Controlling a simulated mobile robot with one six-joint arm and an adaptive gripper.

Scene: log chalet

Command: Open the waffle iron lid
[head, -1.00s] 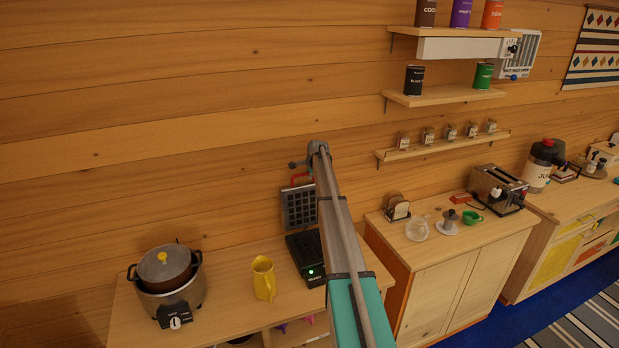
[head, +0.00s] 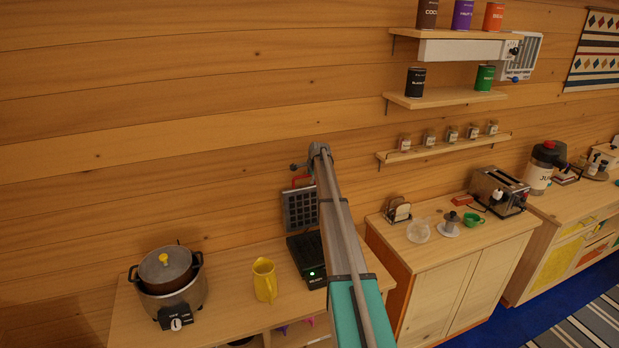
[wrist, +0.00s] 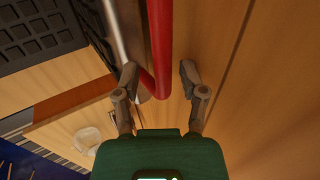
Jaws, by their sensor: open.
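The waffle iron (head: 309,258) stands on the left counter with a green light on its front. Its lid (head: 300,209) stands upright, with the gridded plate facing out. The lid's red handle (head: 302,180) is at the top, and it also shows in the wrist view (wrist: 160,50). The lid's dark grid (wrist: 38,35) is at the upper left there. My gripper (wrist: 158,72) is open, with the handle's end between its fingers and a gap on the right side. In the head view my arm hides part of the waffle iron, and the fingers are not clear.
A yellow jug (head: 265,280) and a pot cooker (head: 170,285) stand left of the waffle iron. The log wall (head: 150,120) is close behind. Right of my arm, a second counter (head: 455,255) holds a toaster (head: 497,190) and small items.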

